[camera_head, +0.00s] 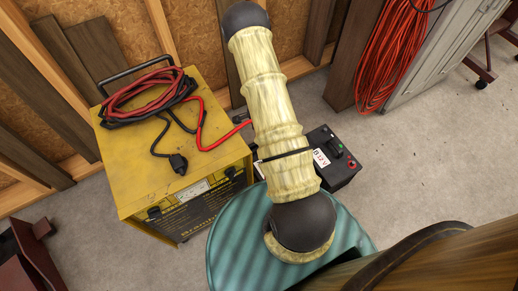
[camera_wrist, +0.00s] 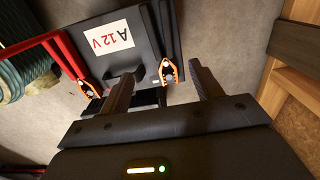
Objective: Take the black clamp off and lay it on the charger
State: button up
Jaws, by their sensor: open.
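The yellow charger (camera_head: 135,190) stands at the left in the head view. A black cable from the coil on it ends in a small black piece (camera_head: 178,163) on its top; I cannot tell whether this is the black clamp. The dark battery (camera_head: 343,175) is partly hidden behind my arm. In the wrist view the battery (camera_wrist: 150,58) has a white "A 12V" label. Two orange-edged pieces show by it, one on the left (camera_wrist: 77,86) and one (camera_wrist: 169,80) between my fingers in the picture. My gripper (camera_wrist: 163,70) is open; contact is unclear.
Coiled red and black cables (camera_head: 150,92) lie on the charger beside its handle. A teal ribbed drum-like surface (camera_head: 235,235) lies below my arm. Orange cable (camera_head: 395,55) hangs at the upper right. Open concrete floor (camera_head: 430,160) lies to the right.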

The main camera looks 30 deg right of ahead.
jog(key=shift+w+f+b, duration=0.1)
jog(key=shift+f+b, duration=0.45)
jog(key=shift+f, duration=1.25)
notch_tip(320, 180, down, 5)
jog(key=b, duration=0.3)
jog(key=shift+w+a+f+b, duration=0.1)
jog(key=shift+w+f+b, duration=0.05)
jog(key=shift+b, duration=0.15)
jog(key=c, duration=1.2)
